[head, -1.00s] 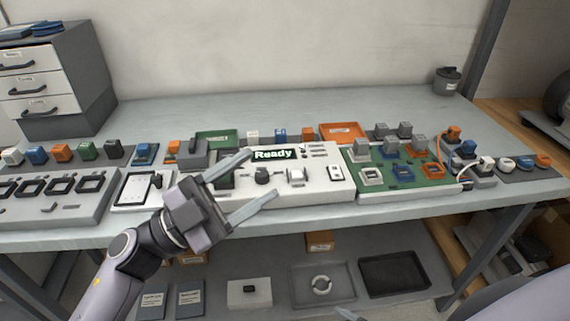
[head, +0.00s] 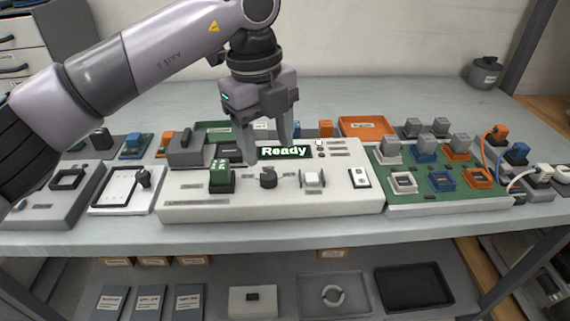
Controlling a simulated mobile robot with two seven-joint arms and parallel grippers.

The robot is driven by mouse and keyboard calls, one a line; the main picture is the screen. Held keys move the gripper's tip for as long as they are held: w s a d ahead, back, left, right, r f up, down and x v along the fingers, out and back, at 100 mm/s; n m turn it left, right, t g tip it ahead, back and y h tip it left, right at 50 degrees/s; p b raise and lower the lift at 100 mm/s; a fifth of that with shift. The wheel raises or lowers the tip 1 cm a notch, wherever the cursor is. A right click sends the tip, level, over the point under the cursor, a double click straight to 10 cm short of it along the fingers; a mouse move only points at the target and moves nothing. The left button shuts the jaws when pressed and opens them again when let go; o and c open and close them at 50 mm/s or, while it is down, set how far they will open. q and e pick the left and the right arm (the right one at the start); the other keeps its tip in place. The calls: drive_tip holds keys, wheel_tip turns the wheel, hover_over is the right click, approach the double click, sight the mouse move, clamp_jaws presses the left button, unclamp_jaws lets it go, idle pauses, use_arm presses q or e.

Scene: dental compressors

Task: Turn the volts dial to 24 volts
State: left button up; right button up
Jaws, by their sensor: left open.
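A white control panel (head: 300,208) stands on the bench with a lit display (head: 284,152) reading "Ready". A black knob (head: 268,178) sits on the panel below the display, with small labels on both sides that I cannot read; it looks like the volts dial. Its pointer setting is too small to tell. My left gripper (head: 267,152) points down with its fingers apart and empty. It hangs above and behind the knob in the picture, partly in front of the display, and appears apart from the knob. My right gripper is not in view.
On the panel, a green block (head: 220,174) sits left of the knob; a white button (head: 313,178) and a switch (head: 359,177) sit right. A green board (head: 432,183) with coloured sockets lies at right. A white pad (head: 123,189) with another black knob lies at left.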

sight(268, 174)
use_arm(q)
drive_tip(key=shift+w+a+r, duration=0.15)
drive_tip(key=shift+w+a, duration=0.1)
drive_tip(key=shift+w, duration=0.05)
drive_tip(key=shift+f+y, duration=0.25)
drive_tip(key=shift+y, duration=0.05)
drive_tip(key=shift+d+f, duration=0.15)
drive_tip(key=shift+f, duration=3.05)
drive_tip(key=shift+w, duration=0.1)
drive_tip(key=c, duration=1.1)
